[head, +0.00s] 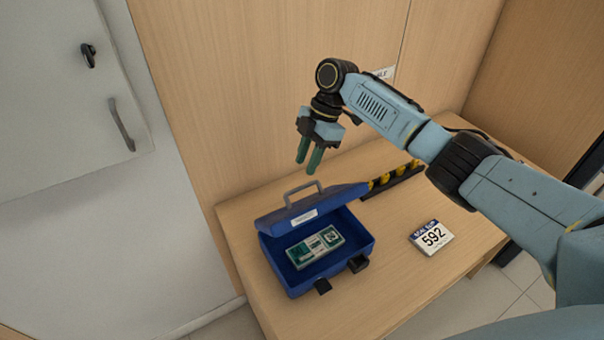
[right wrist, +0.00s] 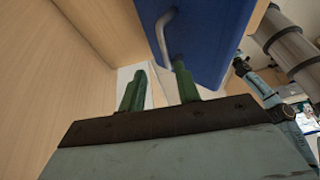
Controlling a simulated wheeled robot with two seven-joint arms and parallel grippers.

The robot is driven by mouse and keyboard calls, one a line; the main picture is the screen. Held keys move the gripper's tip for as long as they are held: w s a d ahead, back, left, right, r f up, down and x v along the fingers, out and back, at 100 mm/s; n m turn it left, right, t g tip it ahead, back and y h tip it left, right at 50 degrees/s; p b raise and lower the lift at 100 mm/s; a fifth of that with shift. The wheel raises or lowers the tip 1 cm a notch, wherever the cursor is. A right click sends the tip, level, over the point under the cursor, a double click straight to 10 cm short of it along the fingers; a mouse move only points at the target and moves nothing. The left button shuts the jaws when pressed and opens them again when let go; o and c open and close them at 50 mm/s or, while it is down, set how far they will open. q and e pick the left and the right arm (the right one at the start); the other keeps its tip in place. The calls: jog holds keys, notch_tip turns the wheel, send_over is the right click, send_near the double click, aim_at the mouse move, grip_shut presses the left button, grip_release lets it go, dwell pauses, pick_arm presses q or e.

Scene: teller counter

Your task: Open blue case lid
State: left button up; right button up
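The blue case (head: 289,277) stands on the wooden counter with its lid (head: 345,196) raised part way and tilted. A grey handle (head: 304,187) sticks up from the lid. A banded stack of green notes (head: 315,247) lies inside. My right gripper (head: 308,158) is open and empty, its green fingers pointing down just above the handle, apart from it in the head view. In the right wrist view, the fingers (right wrist: 160,88) are spread, with the blue lid (right wrist: 215,35) and handle (right wrist: 162,38) beyond them. My left gripper is not in view.
A black rack with yellow items (head: 392,181) stands behind, near the wooden wall panel. A grey cabinet (head: 65,100) is at left. The counter front right is clear.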

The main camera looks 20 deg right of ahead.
jog(key=v, duration=0.7)
jog(key=shift+r, duration=0.3)
jog(key=shift+d, duration=0.1)
